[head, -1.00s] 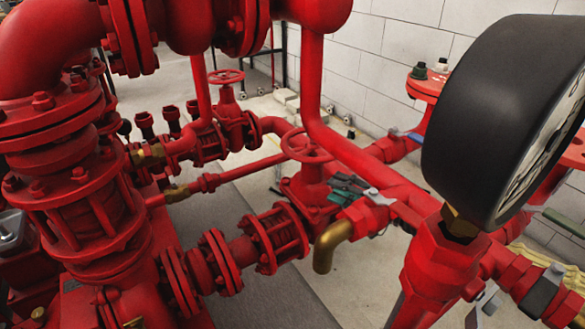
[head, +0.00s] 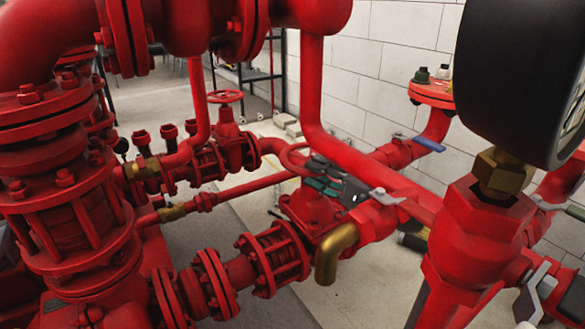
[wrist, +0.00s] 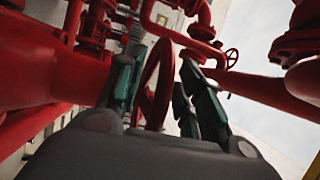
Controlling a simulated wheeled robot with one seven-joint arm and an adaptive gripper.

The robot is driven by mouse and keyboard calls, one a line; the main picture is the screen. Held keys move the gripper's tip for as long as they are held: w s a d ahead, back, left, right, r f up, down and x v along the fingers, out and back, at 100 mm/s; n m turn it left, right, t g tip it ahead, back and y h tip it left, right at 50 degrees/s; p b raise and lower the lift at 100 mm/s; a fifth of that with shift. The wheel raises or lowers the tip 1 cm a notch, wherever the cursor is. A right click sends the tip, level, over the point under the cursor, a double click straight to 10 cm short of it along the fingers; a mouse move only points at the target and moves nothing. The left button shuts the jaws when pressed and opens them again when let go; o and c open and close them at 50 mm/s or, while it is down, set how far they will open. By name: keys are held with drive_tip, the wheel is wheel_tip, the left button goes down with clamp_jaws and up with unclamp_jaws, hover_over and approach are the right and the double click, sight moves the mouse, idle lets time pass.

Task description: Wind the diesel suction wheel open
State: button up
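A red handwheel (head: 290,160) sits on a red valve in the middle of the head view. Its right part is hidden behind my gripper. My gripper (head: 325,178), with green-grey fingers, is at the right side of this wheel. In the wrist view, the wheel's rim (wrist: 152,85) passes between the two spread fingers of my gripper (wrist: 165,85). The fingers look apart, with gaps to the rim; I cannot tell whether either touches it. No label shows which wheel is the diesel suction one.
A second red handwheel (head: 225,96) stands farther back. A black gauge (head: 515,75) fills the upper right. A brass elbow (head: 336,250) and a red pipe (head: 345,150) lie close to my gripper. Bare floor (head: 365,285) shows at the lower middle.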

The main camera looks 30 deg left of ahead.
drive_tip(key=shift+a+r+b, duration=0.15)
drive_tip(key=shift+a+b, duration=0.3)
drive_tip(key=shift+a, duration=1.4)
